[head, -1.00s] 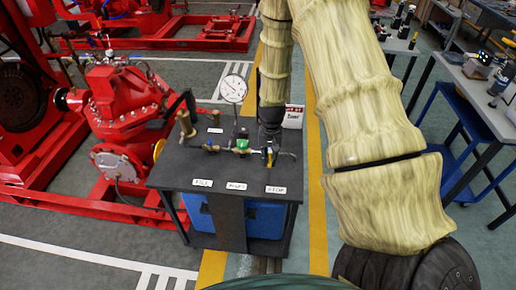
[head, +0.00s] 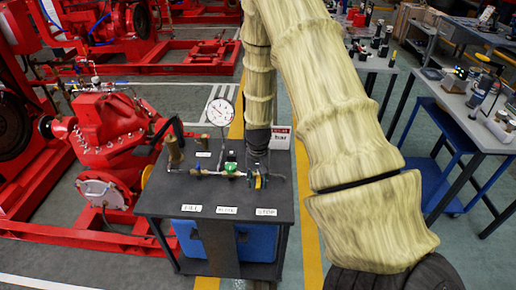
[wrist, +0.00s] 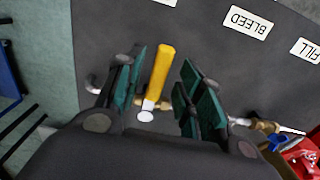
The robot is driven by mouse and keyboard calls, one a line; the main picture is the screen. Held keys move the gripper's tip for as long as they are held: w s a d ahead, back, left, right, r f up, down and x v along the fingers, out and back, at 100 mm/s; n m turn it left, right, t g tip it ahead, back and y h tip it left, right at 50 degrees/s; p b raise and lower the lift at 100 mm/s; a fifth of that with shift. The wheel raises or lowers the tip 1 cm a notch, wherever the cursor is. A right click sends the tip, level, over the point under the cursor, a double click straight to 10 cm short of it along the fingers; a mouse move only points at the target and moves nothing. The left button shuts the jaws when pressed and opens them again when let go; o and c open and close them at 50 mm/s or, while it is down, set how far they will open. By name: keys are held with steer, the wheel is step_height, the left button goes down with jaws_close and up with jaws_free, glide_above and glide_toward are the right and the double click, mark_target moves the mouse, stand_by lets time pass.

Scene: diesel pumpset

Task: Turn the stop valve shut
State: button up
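The stop valve is on the pipe at the right end of the bench top, behind the STOP label (head: 266,212). Its yellow lever (wrist: 158,73) stands out clearly in the wrist view, pointing away from the pipe and across its run. My gripper (wrist: 160,88) has its two green-padded fingers apart, one on each side of the lever. A gap shows between the lever and each pad, wider on the right. In the head view my gripper (head: 258,173) is down at the valve, and its dark fingers partly hide the valve and lever.
The dark bench (head: 160,201) also carries a pressure gauge (head: 219,112), a green-topped fitting (head: 231,167) and a brass fitting (head: 175,150). A white sign (head: 280,138) stands behind my gripper. A red pump (head: 105,130) is close on the left. Grey worktables (head: 455,115) stand at right.

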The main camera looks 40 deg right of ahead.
mark_target(258, 182)
steer(key=shift+r, duration=0.1)
step_height(258, 182, up, 12)
stand_by(0.5)
stand_by(0.5)
steer(key=shift+f, duration=0.2)
